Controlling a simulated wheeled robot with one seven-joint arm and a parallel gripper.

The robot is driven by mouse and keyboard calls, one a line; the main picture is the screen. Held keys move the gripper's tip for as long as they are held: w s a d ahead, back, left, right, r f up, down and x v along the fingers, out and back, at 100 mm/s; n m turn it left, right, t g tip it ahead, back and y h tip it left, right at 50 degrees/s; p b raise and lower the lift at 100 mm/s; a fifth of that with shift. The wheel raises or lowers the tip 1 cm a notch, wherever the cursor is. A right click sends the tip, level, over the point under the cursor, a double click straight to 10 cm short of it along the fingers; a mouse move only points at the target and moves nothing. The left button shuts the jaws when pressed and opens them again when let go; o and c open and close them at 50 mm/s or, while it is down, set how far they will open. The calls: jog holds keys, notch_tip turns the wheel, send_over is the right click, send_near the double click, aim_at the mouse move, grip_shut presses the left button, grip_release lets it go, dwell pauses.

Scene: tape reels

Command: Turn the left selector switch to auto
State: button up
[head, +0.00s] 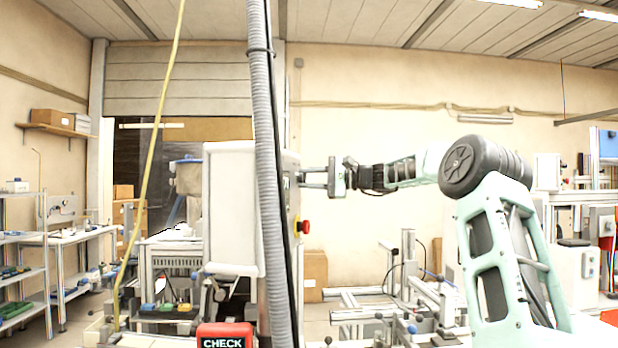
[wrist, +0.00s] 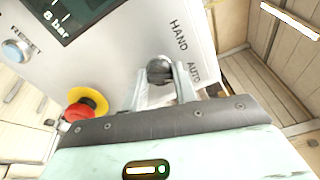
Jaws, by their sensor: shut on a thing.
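The selector switch (wrist: 159,71) is a dark round knob on a light grey panel (wrist: 120,62), in the wrist view. The word HAND is printed above it and AUTO to its right. My gripper (wrist: 164,82) has one finger on each side of the knob and is shut on it. Which word the knob points at I cannot tell, as the fingers hide part of it. In the head view my gripper (head: 311,178) reaches from the right to the side face of the white control box (head: 230,210); the knob is hidden there.
A red emergency stop (wrist: 79,112) with a yellow collar sits left of my gripper; it also shows in the head view (head: 304,227). A blue RESET button (wrist: 16,51) and a display (wrist: 75,14) are farther left. A grey hose (head: 270,150) hangs before the box.

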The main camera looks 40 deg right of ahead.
jog(key=shift+m, duration=0.8)
jog(key=shift+p, duration=0.3)
jog(key=o, duration=1)
jog(key=shift+d, duration=0.1)
jog(key=shift+c, duration=0.2)
jog(key=shift+s, duration=0.1)
jog(key=b+v, duration=0.5)
jog(key=v, duration=1.2)
jog(key=shift+s+d, duration=0.1)
